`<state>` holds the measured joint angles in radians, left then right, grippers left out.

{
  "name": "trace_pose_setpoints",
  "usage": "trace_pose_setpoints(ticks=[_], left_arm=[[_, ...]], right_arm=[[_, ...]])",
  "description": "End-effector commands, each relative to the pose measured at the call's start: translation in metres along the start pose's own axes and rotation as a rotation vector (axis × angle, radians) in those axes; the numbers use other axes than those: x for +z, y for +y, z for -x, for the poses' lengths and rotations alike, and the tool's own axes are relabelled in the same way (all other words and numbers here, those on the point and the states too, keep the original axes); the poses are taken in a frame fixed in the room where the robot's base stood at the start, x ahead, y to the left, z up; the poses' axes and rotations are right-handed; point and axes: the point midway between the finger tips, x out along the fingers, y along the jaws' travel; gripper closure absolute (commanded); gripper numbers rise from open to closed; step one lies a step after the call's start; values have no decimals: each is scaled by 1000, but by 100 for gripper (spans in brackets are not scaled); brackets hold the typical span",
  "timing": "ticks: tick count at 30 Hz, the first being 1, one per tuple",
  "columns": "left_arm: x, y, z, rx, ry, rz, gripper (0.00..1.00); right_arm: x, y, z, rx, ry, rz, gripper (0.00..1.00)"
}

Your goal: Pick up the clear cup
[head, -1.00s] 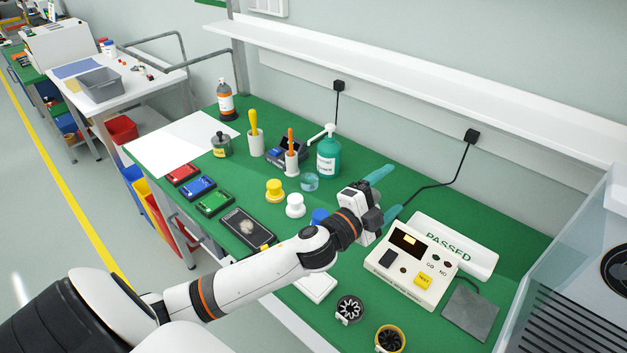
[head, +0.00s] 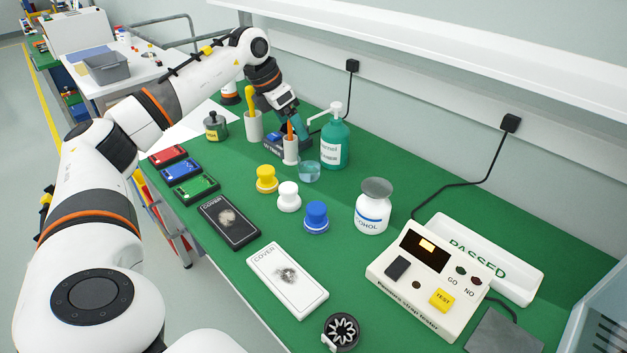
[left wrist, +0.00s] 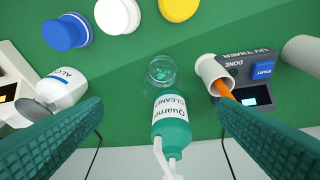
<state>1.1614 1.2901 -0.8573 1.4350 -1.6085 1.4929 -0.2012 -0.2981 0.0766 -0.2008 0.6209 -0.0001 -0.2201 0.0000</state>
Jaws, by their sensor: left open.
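The clear cup (head: 309,171) is a small see-through cup with a bluish tint. It stands on the green bench just in front of the teal pump bottle (head: 334,142). In the left wrist view the cup (left wrist: 161,72) lies ahead, between the lines of my two fingers and apart from them. My left gripper (head: 304,128) is open and empty, above the bench behind the white holder with the orange-handled tool (head: 290,150). Its teal fingers are partly hidden there. My right gripper is not in view.
A UV timer (left wrist: 252,75) and the orange-tool holder stand beside the cup. Yellow (head: 266,179), white (head: 288,196) and blue (head: 316,217) capped pots stand nearer the front. An alcohol bottle (head: 373,207) and a strap tester (head: 428,280) stand to the right.

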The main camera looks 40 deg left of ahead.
Motion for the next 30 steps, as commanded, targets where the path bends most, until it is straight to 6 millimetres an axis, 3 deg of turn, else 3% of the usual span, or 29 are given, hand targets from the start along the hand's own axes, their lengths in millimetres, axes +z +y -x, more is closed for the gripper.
trace_pose_setpoints(ticks=[1, 3, 13, 20, 30], left_arm=[[4, -1, -9, -2, 0, 1, 18], [5, -1, -12, -2, -2, 1, 18], [4, -1, -62, 0, -3, 1, 18], [3, -1, -80, 0, -1, 0, 18], [0, -2, -126, 1, -1, 1, 18]], right_arm=[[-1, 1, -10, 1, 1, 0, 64], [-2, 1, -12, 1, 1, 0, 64], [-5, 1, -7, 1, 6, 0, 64], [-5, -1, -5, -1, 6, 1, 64], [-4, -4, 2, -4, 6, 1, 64]])
